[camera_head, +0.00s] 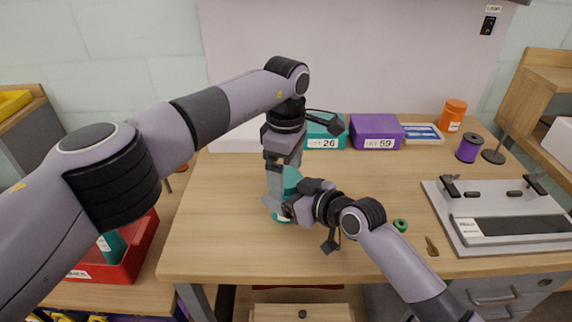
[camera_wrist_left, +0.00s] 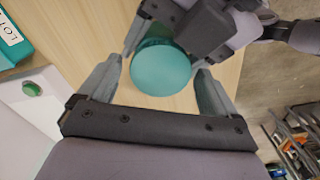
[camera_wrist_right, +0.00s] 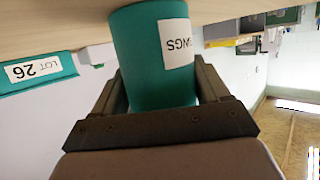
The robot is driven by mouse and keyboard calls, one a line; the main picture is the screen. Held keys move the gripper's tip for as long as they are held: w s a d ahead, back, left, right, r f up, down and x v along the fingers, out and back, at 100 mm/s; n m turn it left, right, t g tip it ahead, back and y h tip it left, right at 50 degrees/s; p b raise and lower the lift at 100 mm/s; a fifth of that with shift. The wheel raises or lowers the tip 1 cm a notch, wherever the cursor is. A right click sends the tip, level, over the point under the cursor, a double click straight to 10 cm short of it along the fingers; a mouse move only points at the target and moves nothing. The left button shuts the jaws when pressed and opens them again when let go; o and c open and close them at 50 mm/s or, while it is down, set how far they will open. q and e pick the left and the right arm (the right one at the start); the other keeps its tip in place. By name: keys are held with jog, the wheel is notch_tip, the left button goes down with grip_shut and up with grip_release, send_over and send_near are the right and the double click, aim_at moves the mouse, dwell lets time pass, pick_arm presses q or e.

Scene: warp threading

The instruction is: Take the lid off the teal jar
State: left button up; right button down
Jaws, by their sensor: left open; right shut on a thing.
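The teal jar (camera_head: 291,180) stands on the wooden table, partly hidden by my grippers. Its round teal lid (camera_wrist_left: 160,70) fills the middle of the left wrist view. My left gripper (camera_head: 276,203) points down over the jar. It is open, with a finger on either side of the lid and gaps between. My right gripper (camera_head: 288,208) comes from the right and is shut on the jar body. In the right wrist view the jar (camera_wrist_right: 150,60), with a white label, sits between the fingers. Whether the lid is loose cannot be told.
A teal box (camera_head: 322,131), a purple box (camera_head: 376,130) and a shallow tray (camera_head: 423,134) stand at the back. A green ring (camera_head: 400,225) and a small brass piece (camera_head: 432,247) lie right of the jar. A grey device (camera_head: 500,215) fills the right.

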pick_arm(q)
jog(key=shift+c, duration=0.3)
jog(key=c, duration=1)
jog(key=shift+n, duration=1.8)
jog(key=o, duration=1.1)
jog(key=shift+o, duration=0.2)
jog(key=shift+r, duration=0.1)
